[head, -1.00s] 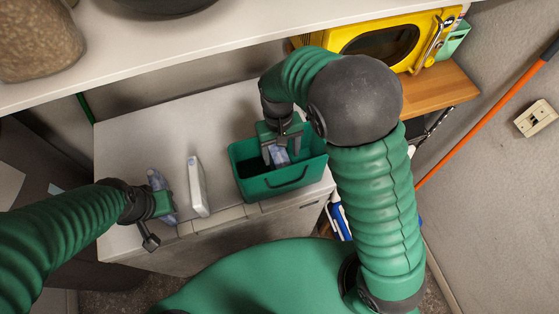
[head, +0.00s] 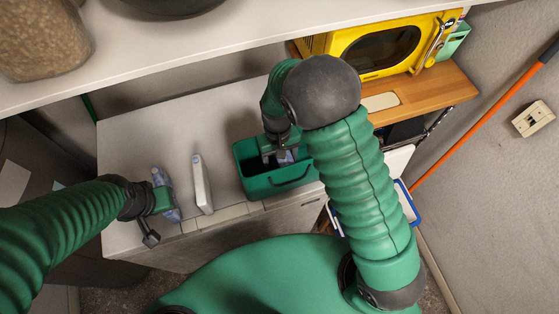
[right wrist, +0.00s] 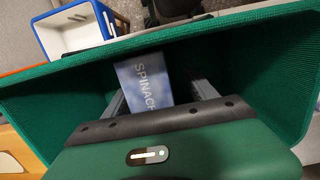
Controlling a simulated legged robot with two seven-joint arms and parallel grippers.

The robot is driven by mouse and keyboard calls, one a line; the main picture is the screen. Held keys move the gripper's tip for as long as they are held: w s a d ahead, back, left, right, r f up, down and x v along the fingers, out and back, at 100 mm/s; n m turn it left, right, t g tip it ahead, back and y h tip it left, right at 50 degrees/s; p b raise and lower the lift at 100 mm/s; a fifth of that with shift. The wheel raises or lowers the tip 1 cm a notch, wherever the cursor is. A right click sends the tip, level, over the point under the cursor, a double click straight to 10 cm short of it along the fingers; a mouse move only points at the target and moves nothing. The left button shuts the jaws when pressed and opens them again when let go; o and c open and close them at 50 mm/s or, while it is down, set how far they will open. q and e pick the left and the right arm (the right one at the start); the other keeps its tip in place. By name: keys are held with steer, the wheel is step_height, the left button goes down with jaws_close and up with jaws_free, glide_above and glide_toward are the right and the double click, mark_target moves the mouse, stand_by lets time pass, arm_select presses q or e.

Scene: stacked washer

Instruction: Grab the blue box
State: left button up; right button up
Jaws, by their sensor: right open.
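The blue box (right wrist: 150,78), a blue and white carton with SPINACH printed on it, is inside the green bin (head: 277,184). In the head view a small part of the blue box (head: 288,157) shows beside my gripper. My right gripper (right wrist: 163,95) is open and reaches down into the bin, with one finger on each side of the box. I cannot tell whether the fingers touch it. My left gripper (head: 157,215) is at the left of the counter, close to a bluish bottle-like object (head: 166,194); its jaws are unclear.
The bin stands on a grey counter top (head: 140,140). A white upright container (head: 202,183) stands left of the bin. A yellow microwave (head: 385,45) sits on a wooden shelf at the back right. A blue-rimmed white bin (head: 407,203) is low on the right. A shelf overhangs the back.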

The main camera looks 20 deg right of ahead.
steer(key=shift+d+f, duration=0.2)
steer(key=shift+d, duration=0.45)
steer(key=shift+c, duration=0.7)
steer(key=c, duration=0.5)
steer(key=shift+a, duration=0.5)
jaws_close()
steer(key=shift+d, duration=0.15)
